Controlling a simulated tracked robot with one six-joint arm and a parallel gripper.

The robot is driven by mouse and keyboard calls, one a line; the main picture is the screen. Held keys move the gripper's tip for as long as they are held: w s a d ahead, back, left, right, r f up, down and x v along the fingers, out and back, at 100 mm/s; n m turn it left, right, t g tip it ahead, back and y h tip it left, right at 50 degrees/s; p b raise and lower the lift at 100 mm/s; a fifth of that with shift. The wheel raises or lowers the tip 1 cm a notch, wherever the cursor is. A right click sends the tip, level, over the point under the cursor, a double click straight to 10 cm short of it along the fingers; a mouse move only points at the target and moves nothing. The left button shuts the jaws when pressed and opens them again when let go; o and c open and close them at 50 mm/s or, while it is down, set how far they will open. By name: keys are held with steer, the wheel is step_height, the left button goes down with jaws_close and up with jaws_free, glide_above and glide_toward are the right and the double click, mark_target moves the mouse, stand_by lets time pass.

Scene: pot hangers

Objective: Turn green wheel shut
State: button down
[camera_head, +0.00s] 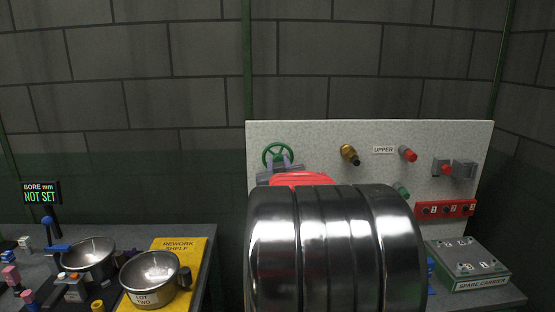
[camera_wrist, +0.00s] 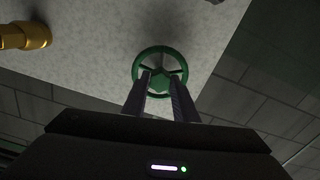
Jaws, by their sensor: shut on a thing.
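The green wheel (camera_head: 277,155) is mounted near the upper left of the pale speckled panel (camera_head: 310,140). In the wrist view the green wheel (camera_wrist: 161,53) is a round rim with a hub and spokes, straight ahead of my gripper (camera_wrist: 159,78). The two fingers reach up to the wheel's lower part and are shut on it. In the head view my gripper (camera_head: 279,164) is at the wheel's lower edge. My shiny arm hides the panel's lower middle. How far the wheel is turned cannot be told.
A brass fitting (camera_head: 349,154) sits right of the wheel, with red-tipped fittings (camera_head: 408,154) beyond it. A red strip (camera_head: 445,209) and a spare carrier box (camera_head: 466,265) are at right.

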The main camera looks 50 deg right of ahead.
steer(key=shift+m, duration=1.1)
steer(key=c, duration=1.4)
jaws_free()
steer(key=shift+n, duration=0.3)
steer(key=n, duration=1.7)
steer(key=shift+n, duration=0.3)
